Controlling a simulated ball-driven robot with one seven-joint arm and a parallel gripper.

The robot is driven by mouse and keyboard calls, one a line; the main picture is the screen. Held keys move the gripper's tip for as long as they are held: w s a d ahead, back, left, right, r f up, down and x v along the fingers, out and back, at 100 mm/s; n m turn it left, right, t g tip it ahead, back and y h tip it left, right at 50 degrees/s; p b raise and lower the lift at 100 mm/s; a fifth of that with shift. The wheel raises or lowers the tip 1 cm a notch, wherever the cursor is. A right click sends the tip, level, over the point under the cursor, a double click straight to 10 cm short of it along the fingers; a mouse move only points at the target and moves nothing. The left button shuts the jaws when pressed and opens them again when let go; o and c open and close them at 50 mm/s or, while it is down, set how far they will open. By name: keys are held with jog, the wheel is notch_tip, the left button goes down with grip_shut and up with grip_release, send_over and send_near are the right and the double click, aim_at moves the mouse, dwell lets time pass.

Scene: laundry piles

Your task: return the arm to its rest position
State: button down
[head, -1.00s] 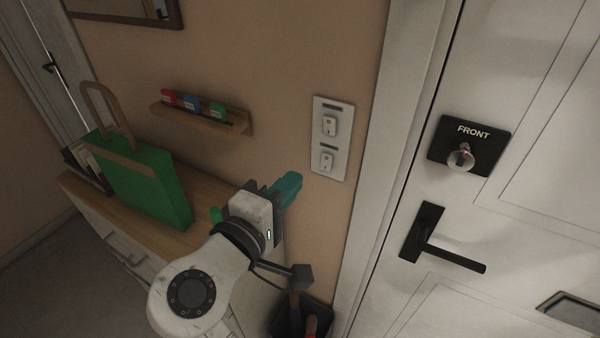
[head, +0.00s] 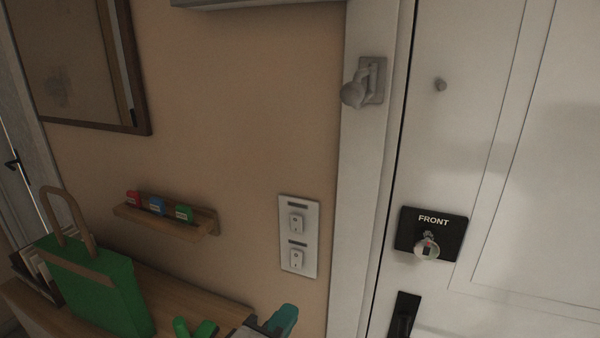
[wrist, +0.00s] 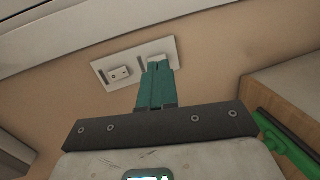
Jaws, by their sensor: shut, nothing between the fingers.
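My gripper (wrist: 157,84) shows in the wrist view with its two teal fingers together and nothing between them. In that view the fingers overlap the white switch plate (wrist: 112,73) on the tan wall. In the head view only the teal tip of my gripper (head: 283,319) shows at the bottom edge, below the switch plate (head: 298,237) and at the right end of the wooden cabinet top. Most of my arm is out of the head view.
A green bag (head: 95,290) stands on the cabinet (head: 205,298), with a green item (head: 195,328) near my gripper. A small shelf (head: 195,222) holds red, blue and green tags. The white door (head: 470,150) with a FRONT lock plate (head: 432,233) is at right.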

jog(key=s+d+f+m+g, duration=0.3)
jog(key=d+f+g, duration=0.1)
jog(key=d+f, duration=0.6)
jog(key=s+d+f+m+g, duration=0.35)
jog(key=d+f, duration=0.55)
jog(key=d, duration=0.3)
jog(key=s+d+f+m+g+y, duration=0.2)
jog(key=s+d+f, duration=0.1)
jog(key=s, duration=0.4)
jog(key=s+d+f+m+g+y, duration=0.2)
jog(key=s+d+f, duration=0.1)
jog(key=s, duration=0.4)
jog(key=s+d+f+m+g+y, duration=0.1)
jog(key=s+d+f+m+g, duration=0.1)
jog(key=s, duration=0.5)
jog(key=shift+d+f+m+y, duration=0.4)
jog(key=shift+d+f+m, duration=0.05)
